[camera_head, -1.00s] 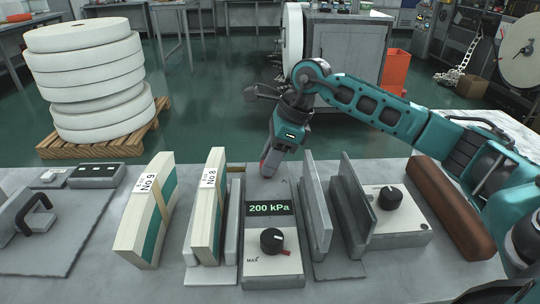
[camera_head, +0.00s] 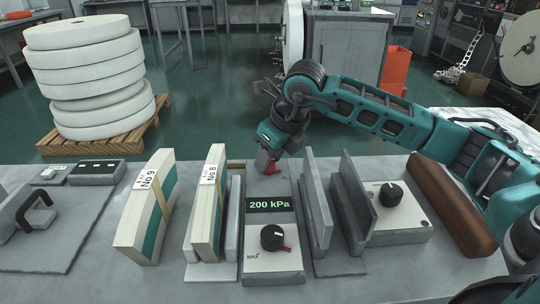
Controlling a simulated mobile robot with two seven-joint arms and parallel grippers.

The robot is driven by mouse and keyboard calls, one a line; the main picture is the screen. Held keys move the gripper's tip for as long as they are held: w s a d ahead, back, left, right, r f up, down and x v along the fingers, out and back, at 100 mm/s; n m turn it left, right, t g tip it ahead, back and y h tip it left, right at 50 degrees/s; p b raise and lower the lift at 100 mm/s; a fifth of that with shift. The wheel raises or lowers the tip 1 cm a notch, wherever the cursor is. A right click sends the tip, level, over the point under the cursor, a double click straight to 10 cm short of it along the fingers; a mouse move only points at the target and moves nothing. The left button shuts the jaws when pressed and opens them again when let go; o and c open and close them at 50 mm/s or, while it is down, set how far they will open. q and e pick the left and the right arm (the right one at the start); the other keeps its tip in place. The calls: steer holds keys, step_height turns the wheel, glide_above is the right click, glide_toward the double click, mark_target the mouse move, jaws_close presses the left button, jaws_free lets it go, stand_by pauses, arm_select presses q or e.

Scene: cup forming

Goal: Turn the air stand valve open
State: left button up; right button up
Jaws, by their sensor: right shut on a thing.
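My right gripper (camera_head: 266,163) reaches down at the back end of the stand, behind the display. The fingertips and the valve body are mostly hidden by the gripper. My left gripper is not in view.
Upright grey plates (camera_head: 319,200) stand close to the right of the stand. Blocks marked No 8 (camera_head: 208,205) and No 9 (camera_head: 148,208) stand to its left. A second knob box (camera_head: 397,210) and a brown roll (camera_head: 450,203) lie farther right.

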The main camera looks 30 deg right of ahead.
steer(key=shift+m, duration=0.3)
steer(key=o, duration=1)
steer(key=shift+r, duration=0.15)
steer(key=p+v, duration=0.2)
steer(key=v, duration=1)
steer(key=shift+s+r, duration=0.2)
steer(key=shift+r, duration=0.1)
steer(key=shift+a, duration=0.1)
